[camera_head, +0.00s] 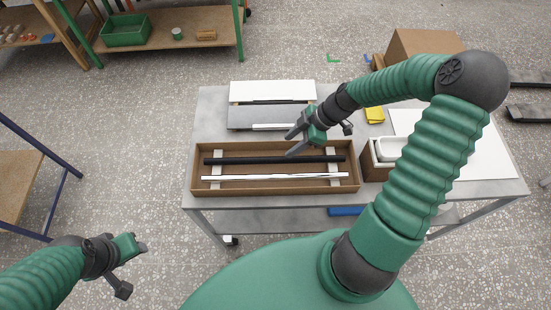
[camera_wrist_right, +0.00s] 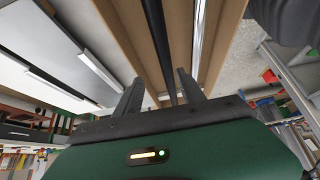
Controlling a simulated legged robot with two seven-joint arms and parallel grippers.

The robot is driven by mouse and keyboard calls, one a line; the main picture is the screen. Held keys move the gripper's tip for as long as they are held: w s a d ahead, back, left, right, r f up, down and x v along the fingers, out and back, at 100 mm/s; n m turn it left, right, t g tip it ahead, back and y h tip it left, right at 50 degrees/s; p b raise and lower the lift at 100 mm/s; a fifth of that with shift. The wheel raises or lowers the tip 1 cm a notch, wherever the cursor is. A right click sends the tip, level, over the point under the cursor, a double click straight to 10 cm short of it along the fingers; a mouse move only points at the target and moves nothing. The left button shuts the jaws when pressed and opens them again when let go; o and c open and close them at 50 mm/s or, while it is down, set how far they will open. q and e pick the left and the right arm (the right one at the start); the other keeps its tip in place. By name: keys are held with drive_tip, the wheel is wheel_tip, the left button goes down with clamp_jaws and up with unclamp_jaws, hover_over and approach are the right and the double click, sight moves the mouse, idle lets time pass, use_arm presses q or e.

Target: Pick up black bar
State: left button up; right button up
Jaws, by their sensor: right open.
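The black bar (camera_head: 240,160) lies lengthwise in a shallow brown box (camera_head: 196,185) on the table, across light supports. My right gripper (camera_head: 291,143) is open and empty above the far edge of the box, close to the bar. In the right wrist view, the black bar (camera_wrist_right: 159,45) runs between the open fingers of the right gripper (camera_wrist_right: 160,92), apart from them. My left gripper (camera_head: 132,268) is at the lower left, away from the table, with its fingers seemingly apart.
Behind the box lie white and grey panels (camera_head: 270,90). To the right stand a small box with a white container (camera_head: 388,149) and a yellow item (camera_head: 374,115). The grey tabletop (camera_head: 212,108) is bare at its left end.

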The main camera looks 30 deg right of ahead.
sight(277, 158)
drive_tip(key=shift+x, duration=0.8)
drive_tip(key=a+f, duration=0.2)
drive_tip(key=f, duration=0.1)
drive_tip(key=a+f, duration=0.1)
drive_tip(key=shift+w+a+f+p, duration=0.3)
drive_tip(key=shift+a+f+p, duration=0.05)
drive_tip(key=shift+a+p, duration=0.05)
drive_tip(key=shift+w+f, duration=0.1)
drive_tip(key=shift+f, duration=0.05)
drive_tip(key=shift+d, duration=0.2)
drive_tip(key=shift+c, duration=0.3)
drive_tip(key=shift+d, duration=0.1)
drive_tip(key=shift+c, duration=1.2)
clamp_jaws()
